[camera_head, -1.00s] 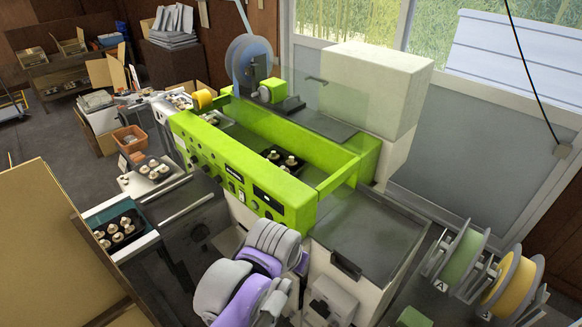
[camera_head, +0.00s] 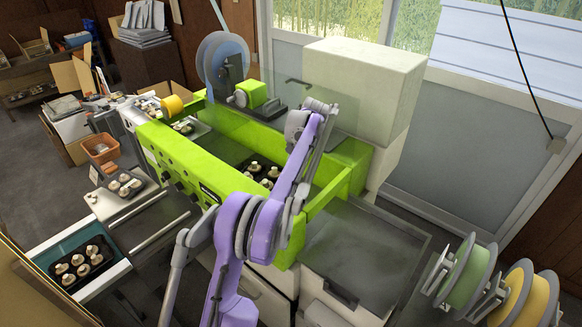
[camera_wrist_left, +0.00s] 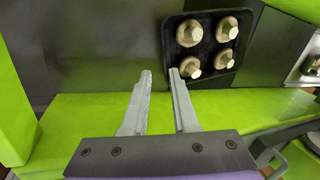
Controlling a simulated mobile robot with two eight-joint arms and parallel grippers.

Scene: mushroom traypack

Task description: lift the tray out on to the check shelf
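A black tray of pale mushrooms (camera_head: 262,176) lies inside the lime-green machine (camera_head: 205,175). In the left wrist view my left gripper (camera_wrist_left: 160,73) is open with a narrow gap, empty, beside the tray's near left corner and above the green front edge. I cannot tell which surface is the check shelf. My right gripper is not in view.
A clear dark-topped surface (camera_head: 365,255) stands right of the machine. At the front left, another mushroom tray (camera_head: 84,265) sits in a teal container. A further tray (camera_head: 125,186) stands on a light ledge. Film reels (camera_head: 471,275) stand at the lower right.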

